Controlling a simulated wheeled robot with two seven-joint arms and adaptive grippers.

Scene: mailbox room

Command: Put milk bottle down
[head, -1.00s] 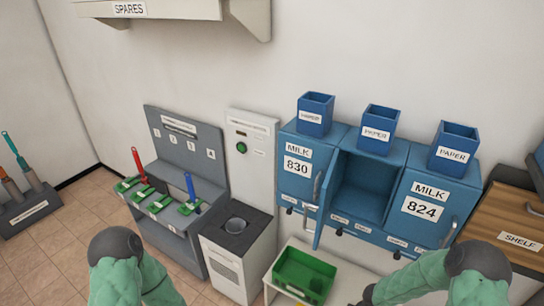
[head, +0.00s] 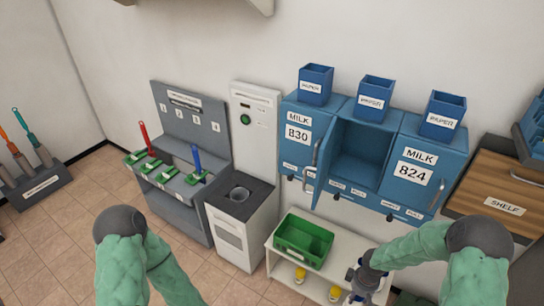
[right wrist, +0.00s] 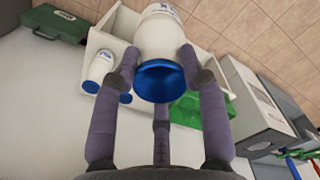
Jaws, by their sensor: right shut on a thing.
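The milk bottle in the right wrist view is white with a blue cap (right wrist: 163,80) and dark print on its body (right wrist: 158,35). The fingers of my right gripper (right wrist: 160,75) are shut around it near the cap end. In the head view my right gripper (head: 364,277) is at the right end of the low white stand (head: 347,263); the bottle is hard to make out there. I cannot tell whether the bottle touches a surface. My left gripper is out of view.
Another white bottle (right wrist: 102,68) is beside the held one. A green crate (head: 303,239) sits on the stand's top, with yellow-capped items (head: 300,275) below. Blue mailboxes (head: 365,160) hang above, the middle one open. A white machine (head: 240,215) stands left.

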